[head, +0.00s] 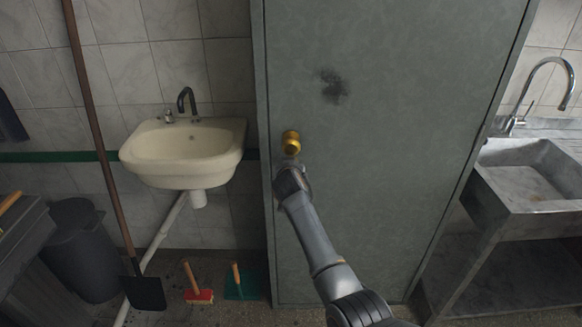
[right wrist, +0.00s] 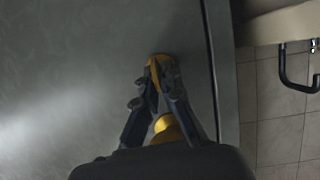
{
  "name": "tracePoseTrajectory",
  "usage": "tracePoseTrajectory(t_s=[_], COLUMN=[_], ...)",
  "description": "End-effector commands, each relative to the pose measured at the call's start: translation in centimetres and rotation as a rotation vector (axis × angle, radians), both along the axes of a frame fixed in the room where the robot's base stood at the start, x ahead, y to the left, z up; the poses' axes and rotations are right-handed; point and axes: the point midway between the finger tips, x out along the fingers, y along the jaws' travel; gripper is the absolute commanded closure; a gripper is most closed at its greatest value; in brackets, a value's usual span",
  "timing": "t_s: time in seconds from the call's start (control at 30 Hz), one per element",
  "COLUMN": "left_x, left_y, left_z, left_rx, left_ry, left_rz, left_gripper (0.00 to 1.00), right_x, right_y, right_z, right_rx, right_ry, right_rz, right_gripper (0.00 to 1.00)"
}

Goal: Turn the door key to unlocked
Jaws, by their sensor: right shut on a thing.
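The grey-green door (head: 400,130) stands closed in the head view, with a round brass knob (head: 291,142) near its left edge. My right gripper (head: 290,172) is at the door just below the knob. In the right wrist view its fingers (right wrist: 163,82) are shut on a small brass-coloured piece, which looks like the key (right wrist: 154,65), against the door face. The fingers cover much of it, so its turn angle cannot be told. The knob (right wrist: 166,124) shows between the fingers there. The key is hidden behind my gripper in the head view. My left gripper is not in view.
A cream washbasin (head: 185,150) hangs left of the door. A long-handled shovel (head: 145,290), a dark bin (head: 82,250), a red brush (head: 199,296) and a green dustpan (head: 240,282) are at the left. A stone sink (head: 530,180) stands at the right.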

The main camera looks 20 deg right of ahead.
Motion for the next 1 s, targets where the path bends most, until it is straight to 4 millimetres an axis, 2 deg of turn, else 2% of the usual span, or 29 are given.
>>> tracePoseTrajectory(t_s=[0.17,0.2,0.27,0.3,0.67,1.0], left_x=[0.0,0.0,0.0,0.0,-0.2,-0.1], left_y=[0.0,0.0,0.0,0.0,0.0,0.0], left_z=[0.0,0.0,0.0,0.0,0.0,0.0], left_rx=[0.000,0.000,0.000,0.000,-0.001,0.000], left_ry=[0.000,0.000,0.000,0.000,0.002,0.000], left_rz=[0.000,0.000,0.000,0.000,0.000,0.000], left_gripper=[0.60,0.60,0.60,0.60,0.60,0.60], right_x=[0.0,0.0,0.0,0.0,-0.2,-3.4], right_y=[0.1,0.1,0.1,0.1,0.1,1.2], right_z=[0.0,0.0,0.0,0.0,0.1,1.5], right_rx=[0.002,0.002,0.003,0.003,0.003,0.003], right_ry=[0.000,0.000,-0.001,-0.001,-0.001,-0.002], right_rz=[0.001,0.001,0.001,0.001,0.001,0.001], right_gripper=[1.00,0.88,0.75,0.73,0.73,0.73])
